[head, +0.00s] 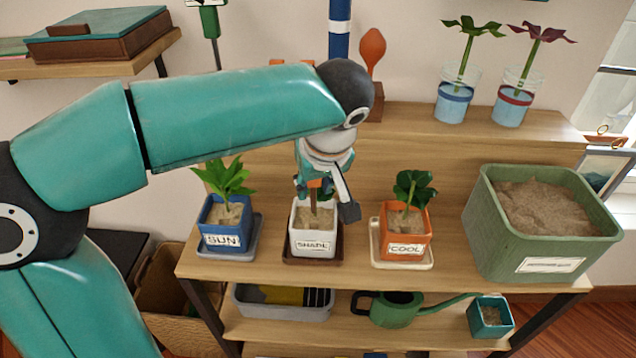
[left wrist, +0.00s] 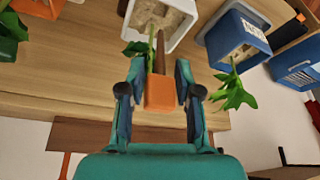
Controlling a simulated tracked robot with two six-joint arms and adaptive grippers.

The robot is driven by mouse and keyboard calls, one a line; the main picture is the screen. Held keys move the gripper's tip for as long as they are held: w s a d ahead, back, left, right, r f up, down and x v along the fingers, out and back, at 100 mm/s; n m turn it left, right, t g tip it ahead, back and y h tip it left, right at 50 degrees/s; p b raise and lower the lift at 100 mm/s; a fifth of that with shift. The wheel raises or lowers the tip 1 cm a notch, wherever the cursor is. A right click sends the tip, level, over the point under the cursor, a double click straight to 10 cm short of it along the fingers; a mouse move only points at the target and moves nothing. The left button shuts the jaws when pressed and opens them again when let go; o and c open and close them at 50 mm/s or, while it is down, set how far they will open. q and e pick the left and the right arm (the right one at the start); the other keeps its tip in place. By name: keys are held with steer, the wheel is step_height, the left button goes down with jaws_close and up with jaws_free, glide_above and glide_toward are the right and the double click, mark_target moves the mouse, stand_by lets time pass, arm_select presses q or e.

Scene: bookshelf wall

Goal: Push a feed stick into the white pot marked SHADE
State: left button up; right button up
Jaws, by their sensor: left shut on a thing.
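The white pot marked SHADE (head: 314,242) stands on a brown saucer on the middle shelf, between the blue SUN pot (head: 221,226) and the orange COOL pot (head: 403,246). My left gripper (head: 325,192) is above it, pointing down. In the left wrist view my left gripper (left wrist: 160,98) is shut on the orange head of a feed stick (left wrist: 159,92). The stick's brown shaft points at the sandy soil in the white pot (left wrist: 186,32), which also holds a green plant. Whether the tip is in the soil I cannot tell. My right gripper is out of view.
A large green planter (head: 545,250) of soil stands at the right. Two glasses with cuttings (head: 453,100) stand on the upper ledge. A green watering can (head: 398,309) and a grey tray (head: 283,302) are on the shelf below. Plants stand in the neighbouring pots.

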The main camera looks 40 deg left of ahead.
arm_select(q)
steer(key=shift+f+b, duration=3.7)
steer(key=shift+f, duration=0.6)
steer(key=o, duration=0.9)
steer(key=shift+o, duration=2)
steer(key=shift+r, duration=0.1)
steer(key=shift+s, duration=0.1)
